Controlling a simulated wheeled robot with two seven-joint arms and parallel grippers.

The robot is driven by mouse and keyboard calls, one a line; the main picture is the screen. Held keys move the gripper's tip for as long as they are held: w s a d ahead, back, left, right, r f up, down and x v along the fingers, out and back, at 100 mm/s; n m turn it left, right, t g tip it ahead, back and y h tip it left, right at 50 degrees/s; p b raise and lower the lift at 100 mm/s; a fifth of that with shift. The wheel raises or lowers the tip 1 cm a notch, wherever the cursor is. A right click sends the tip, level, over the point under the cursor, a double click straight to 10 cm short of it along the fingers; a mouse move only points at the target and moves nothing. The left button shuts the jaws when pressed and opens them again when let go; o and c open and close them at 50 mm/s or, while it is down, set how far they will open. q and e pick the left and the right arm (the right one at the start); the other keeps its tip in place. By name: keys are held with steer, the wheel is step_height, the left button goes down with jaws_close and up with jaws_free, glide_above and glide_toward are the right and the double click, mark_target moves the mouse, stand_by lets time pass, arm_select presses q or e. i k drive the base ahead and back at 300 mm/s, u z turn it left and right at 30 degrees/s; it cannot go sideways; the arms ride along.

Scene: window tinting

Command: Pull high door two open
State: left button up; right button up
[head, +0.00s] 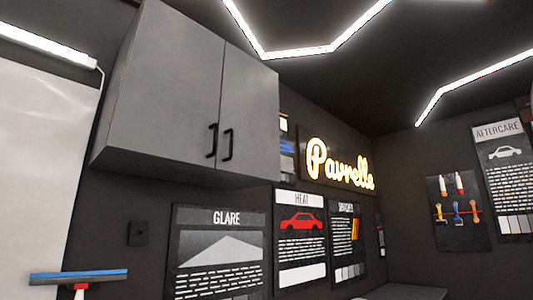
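A grey wall cabinet (180,95) hangs high at the left of the head view. It has two doors side by side, a left door (170,80) and a right door (250,110), and both are shut. A black bar handle (212,140) is on the left door and another black handle (227,145) is on the right door, close together at the middle seam near the bottom. Which of them is high door two cannot be told from markings. Neither of my grippers is in the head view.
A blue-edged squeegee (78,277) shows at the lower left. Posters (220,245) and a lit Pavrelle sign (340,165) are on the dark wall. A tool board (458,212) hangs at the right. A grey surface (405,292) shows at the bottom. The space before the cabinet looks clear.

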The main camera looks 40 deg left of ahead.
mark_target(248, 139)
steer(key=i, duration=2.55)
steer(key=u, duration=2.25)
